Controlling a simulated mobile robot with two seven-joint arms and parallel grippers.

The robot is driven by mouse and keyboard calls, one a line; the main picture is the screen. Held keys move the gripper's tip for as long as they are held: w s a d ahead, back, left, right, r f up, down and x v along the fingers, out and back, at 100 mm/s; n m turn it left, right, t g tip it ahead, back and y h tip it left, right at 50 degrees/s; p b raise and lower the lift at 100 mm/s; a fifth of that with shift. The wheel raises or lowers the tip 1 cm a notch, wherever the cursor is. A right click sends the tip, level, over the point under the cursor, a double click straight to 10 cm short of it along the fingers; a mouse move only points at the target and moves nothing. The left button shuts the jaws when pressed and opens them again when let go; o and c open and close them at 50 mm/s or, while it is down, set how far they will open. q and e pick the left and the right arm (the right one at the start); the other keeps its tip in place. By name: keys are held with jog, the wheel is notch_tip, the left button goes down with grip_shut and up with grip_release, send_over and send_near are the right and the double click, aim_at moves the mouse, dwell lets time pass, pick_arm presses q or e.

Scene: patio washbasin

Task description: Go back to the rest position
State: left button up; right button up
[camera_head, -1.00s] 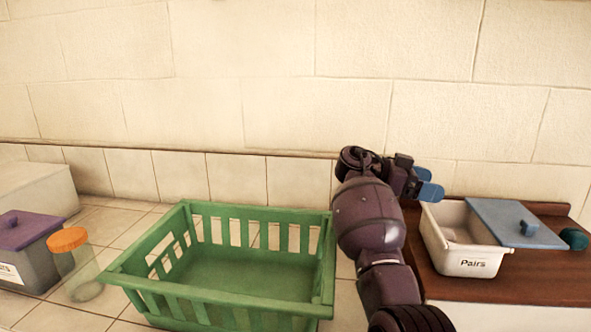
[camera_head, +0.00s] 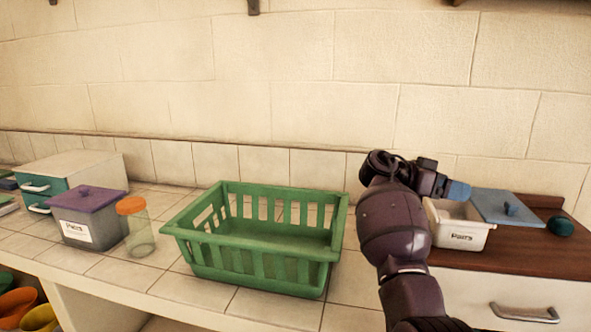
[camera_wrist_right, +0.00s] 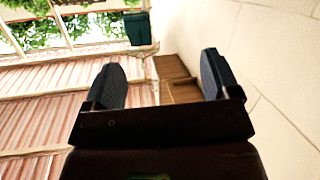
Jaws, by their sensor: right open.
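My right gripper (camera_head: 457,191) is raised at the right of the head view, its blue fingers in front of the wall side of the white bin labelled "Pairs" (camera_head: 462,236). In the right wrist view the two fingers (camera_wrist_right: 163,80) stand apart with nothing between them. My right arm passes in front of the counter, to the right of the green basket (camera_head: 262,258). My left gripper is in neither view now.
The green basket is empty. A clear jar with an orange lid (camera_head: 137,228) and a grey box with a purple lid (camera_head: 88,217) stand left of it.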

jog(key=shift+w+a+r+n+t, duration=0.1)
jog(key=shift+w+n+t, duration=0.9)
jog(key=shift+w+t, duration=0.15)
jog(key=w+a+r+n+t+y, duration=0.2)
jog(key=w+a+n+t+y, duration=0.25)
jog(key=n+t, duration=0.5)
jog(key=s+a+f+n+t+y+p, duration=0.25)
jog(key=s+f+n+t+y, duration=0.45)
jog(key=s+f, duration=0.45)
pick_arm(q)
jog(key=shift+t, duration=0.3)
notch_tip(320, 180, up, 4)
jog(key=p, duration=0.2)
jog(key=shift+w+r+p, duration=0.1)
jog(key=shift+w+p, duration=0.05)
jog(key=shift+p, duration=0.15)
pick_arm(e)
jog(key=s+f+g+y, duration=0.1)
jog(key=s+f+g, duration=0.1)
jog(key=s+f, duration=0.7)
jog(key=s+d+f+g+y, duration=0.1)
jog(key=s+f+g, duration=0.1)
jog(key=s+f, duration=0.7)
jog(key=s+f+g+y, duration=0.2)
jog(key=s+f, duration=0.7)
jog(key=s, duration=1.3)
jog(key=shift+d+f+m+g, duration=0.15)
jog(key=shift+f+m+g, duration=0.3)
jog(key=shift+g, duration=0.15)
